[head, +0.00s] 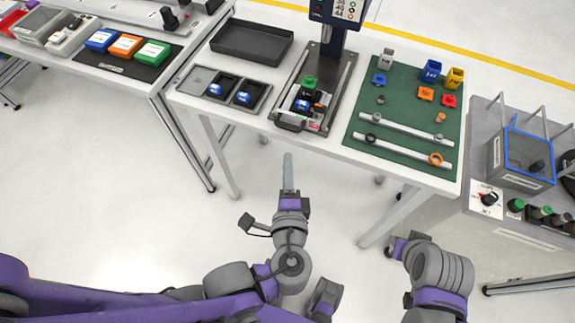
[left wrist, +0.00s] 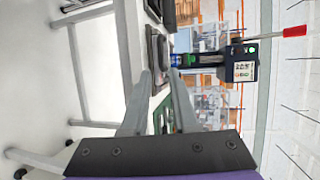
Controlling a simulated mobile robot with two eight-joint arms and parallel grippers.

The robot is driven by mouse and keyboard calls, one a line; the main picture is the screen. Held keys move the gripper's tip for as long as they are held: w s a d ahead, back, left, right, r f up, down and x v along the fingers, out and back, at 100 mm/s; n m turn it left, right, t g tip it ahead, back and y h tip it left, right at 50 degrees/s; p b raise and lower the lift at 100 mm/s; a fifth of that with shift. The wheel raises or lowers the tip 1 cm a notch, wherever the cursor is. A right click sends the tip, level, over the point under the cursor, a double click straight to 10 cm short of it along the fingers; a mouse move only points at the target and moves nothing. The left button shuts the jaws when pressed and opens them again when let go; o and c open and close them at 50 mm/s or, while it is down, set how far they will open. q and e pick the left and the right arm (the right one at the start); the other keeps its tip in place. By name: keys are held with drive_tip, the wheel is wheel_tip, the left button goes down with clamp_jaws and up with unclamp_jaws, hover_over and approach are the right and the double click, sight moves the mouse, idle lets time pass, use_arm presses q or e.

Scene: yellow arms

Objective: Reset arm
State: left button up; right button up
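My left gripper (head: 288,158) is in the head view over bare floor, in front of the white table and apart from it. Its fingers look edge-on there. In the left wrist view my left gripper (left wrist: 160,72) shows two grey fingers with a gap between them and nothing held. The table edge and the press lie beyond the fingertips. Part of my right arm (head: 438,268) shows bent at the lower right of the head view, short of the table. Its fingers cannot be made out.
The white table (head: 350,158) carries a drill press (head: 335,30), a black tray (head: 252,42) and a green mat (head: 400,105) with small parts and rods. A second table (head: 150,85) stands left, a grey control bench (head: 480,110) right. Clear floor (head: 110,200) lies between.

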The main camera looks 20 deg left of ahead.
use_arm(q)
drive_tip(key=shift+a, duration=0.1)
drive_tip(key=s+a+f+n+g+h+p, duration=0.1)
drive_tip(key=s+a+f+n+g+p, duration=0.1)
drive_tip(key=a+f+n+g+p, duration=0.4)
wheel_tip(320, 180, up, 6)
drive_tip(key=s+n+g+h+p, duration=0.1)
drive_tip(key=n+g+h, duration=0.2)
drive_tip(key=n, duration=0.5)
drive_tip(key=shift+s+r+n+h, duration=0.2)
drive_tip(key=shift+n+h, duration=0.2)
drive_tip(key=shift+h, duration=0.4)
drive_tip(key=shift+a, duration=0.1)
idle(0.7)
